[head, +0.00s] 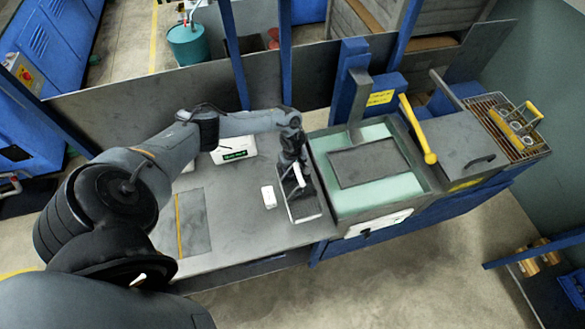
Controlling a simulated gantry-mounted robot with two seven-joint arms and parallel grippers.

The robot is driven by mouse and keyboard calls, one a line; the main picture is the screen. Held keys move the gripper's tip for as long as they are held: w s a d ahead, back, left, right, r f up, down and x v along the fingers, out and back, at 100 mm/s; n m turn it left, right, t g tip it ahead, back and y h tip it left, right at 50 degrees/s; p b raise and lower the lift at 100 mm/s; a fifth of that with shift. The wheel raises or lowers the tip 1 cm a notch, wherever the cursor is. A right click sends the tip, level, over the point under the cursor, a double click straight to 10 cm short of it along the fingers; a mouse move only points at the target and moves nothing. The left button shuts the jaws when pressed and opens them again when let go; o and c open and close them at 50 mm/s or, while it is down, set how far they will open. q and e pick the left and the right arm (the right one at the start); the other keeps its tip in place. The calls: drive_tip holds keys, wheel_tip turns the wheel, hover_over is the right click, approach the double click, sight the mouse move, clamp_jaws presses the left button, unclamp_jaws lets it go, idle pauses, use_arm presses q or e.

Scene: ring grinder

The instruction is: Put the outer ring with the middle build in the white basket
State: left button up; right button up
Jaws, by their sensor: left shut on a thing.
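My left gripper (297,178) reaches in from the left and points down over a small open box with a pale rim (306,211) at the right end of the grey worktop. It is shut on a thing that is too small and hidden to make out. I cannot tell whether this thing is a ring, or whether the box is the white basket. Brass-coloured ring-like parts (527,262) lie on the dark surface at the lower right. My right gripper is not in view.
A small white block (268,196) lies left of the box. A white device with a green display (234,149) stands behind it. A wire rack (508,126) is at far right. The worktop's front is clear.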

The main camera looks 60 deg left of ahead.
use_arm(q)
drive_tip(key=o, duration=1.2)
drive_tip(key=shift+f, duration=0.15)
wheel_tip(320, 180, up, 12)
drive_tip(key=shift+r+p, duration=0.2)
drive_tip(key=shift+p, duration=0.6)
